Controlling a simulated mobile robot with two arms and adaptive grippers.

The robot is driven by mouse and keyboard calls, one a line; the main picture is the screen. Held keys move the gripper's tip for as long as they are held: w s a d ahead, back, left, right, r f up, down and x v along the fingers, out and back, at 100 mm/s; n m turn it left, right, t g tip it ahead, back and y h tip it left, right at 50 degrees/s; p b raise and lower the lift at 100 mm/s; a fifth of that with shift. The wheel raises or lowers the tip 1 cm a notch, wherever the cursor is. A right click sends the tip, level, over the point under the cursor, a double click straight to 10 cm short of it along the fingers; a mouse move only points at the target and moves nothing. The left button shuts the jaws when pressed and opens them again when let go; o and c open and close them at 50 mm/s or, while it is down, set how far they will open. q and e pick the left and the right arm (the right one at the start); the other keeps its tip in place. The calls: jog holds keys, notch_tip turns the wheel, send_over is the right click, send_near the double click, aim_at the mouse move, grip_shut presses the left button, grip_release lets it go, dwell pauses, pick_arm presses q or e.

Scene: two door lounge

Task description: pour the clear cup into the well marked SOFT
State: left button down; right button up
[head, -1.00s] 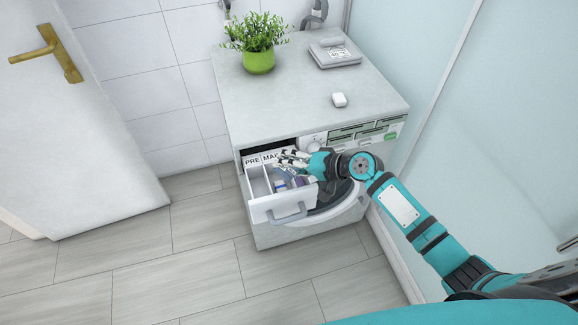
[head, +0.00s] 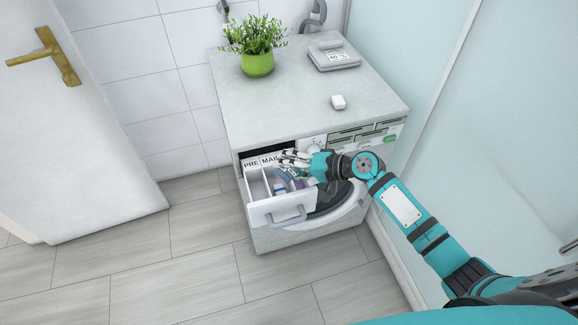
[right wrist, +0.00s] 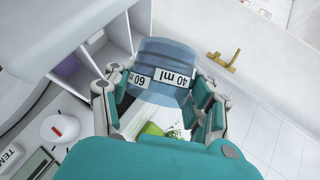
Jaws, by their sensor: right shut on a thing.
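My right gripper (head: 299,163) is over the open detergent drawer (head: 284,209) on the front of the washing machine. In the right wrist view its fingers (right wrist: 162,100) are shut on the clear cup (right wrist: 165,62), a bluish see-through cup with 40 ml and 60 marks. The cup is beside the drawer's compartments in that view. How full it is and its exact tilt cannot be told. The labels PRE (head: 251,163) and MAIN, partly covered, show at the drawer's back. The SOFT label is hidden behind my gripper. My left gripper is not in view.
Blue and purple things show in the drawer, partly hidden. A glass panel (head: 480,140) stands close on the right. The floor at left is clear.

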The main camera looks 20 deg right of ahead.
jog(key=shift+w+d+b, duration=0.15)
jog(key=shift+d+b, duration=0.05)
jog(key=shift+b, duration=0.2)
jog(key=shift+w+d+r+m+y+b, duration=0.1)
jog(key=shift+w+d+m+y+b, duration=0.15)
jog(key=shift+d+m+y+b, duration=0.25)
dwell(0.5)
jog(key=shift+r, duration=0.1)
